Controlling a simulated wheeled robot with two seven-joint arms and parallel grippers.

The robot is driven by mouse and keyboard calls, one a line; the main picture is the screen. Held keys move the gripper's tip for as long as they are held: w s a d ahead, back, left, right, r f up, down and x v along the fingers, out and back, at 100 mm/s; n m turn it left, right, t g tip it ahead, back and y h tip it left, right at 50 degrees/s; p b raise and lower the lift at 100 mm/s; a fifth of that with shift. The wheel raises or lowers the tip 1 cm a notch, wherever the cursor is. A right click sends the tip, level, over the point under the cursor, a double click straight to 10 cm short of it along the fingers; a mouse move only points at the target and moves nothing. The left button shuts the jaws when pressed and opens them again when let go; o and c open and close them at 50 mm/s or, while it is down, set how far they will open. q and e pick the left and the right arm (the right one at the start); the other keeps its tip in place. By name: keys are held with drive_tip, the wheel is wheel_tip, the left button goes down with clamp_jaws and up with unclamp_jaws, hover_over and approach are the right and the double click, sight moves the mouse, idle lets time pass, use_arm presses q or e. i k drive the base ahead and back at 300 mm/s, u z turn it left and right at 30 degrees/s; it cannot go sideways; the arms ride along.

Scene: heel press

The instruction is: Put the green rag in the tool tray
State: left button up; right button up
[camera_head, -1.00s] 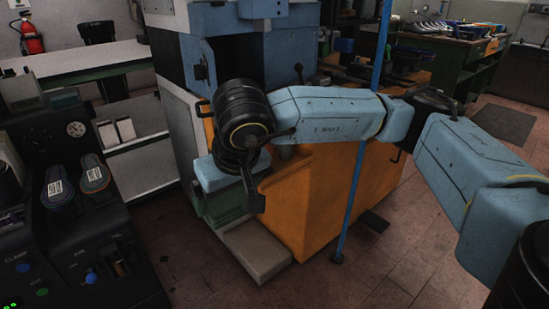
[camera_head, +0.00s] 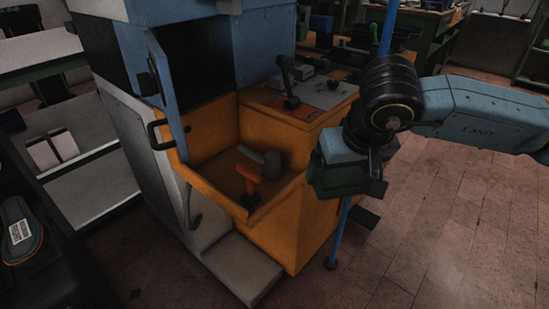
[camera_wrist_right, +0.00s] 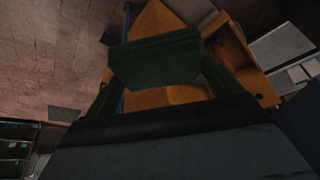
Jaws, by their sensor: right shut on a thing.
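My right gripper (camera_head: 345,192) is at the right of the orange machine, its wrist pointing down. A dark green piece, seemingly the green rag (camera_head: 335,179), is at its fingers. In the right wrist view the green rag (camera_wrist_right: 155,58) spans between the two fingers of my right gripper (camera_wrist_right: 158,78), which is shut on it. The rag is held up in the air beside the machine. I cannot pick out the tool tray for certain. My left gripper is not in view.
The machine's open orange recess (camera_head: 215,178) holds an orange and grey item (camera_head: 250,170). A panel with a black lever (camera_head: 287,82) sits above it. A blue pole (camera_head: 342,235) stands close to my right gripper. Floor (camera_head: 440,230) at the right is clear.

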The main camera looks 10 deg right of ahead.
sight(217, 166)
drive_tip(key=u, duration=0.15)
drive_tip(key=i, duration=0.9)
drive_tip(key=u, duration=0.4)
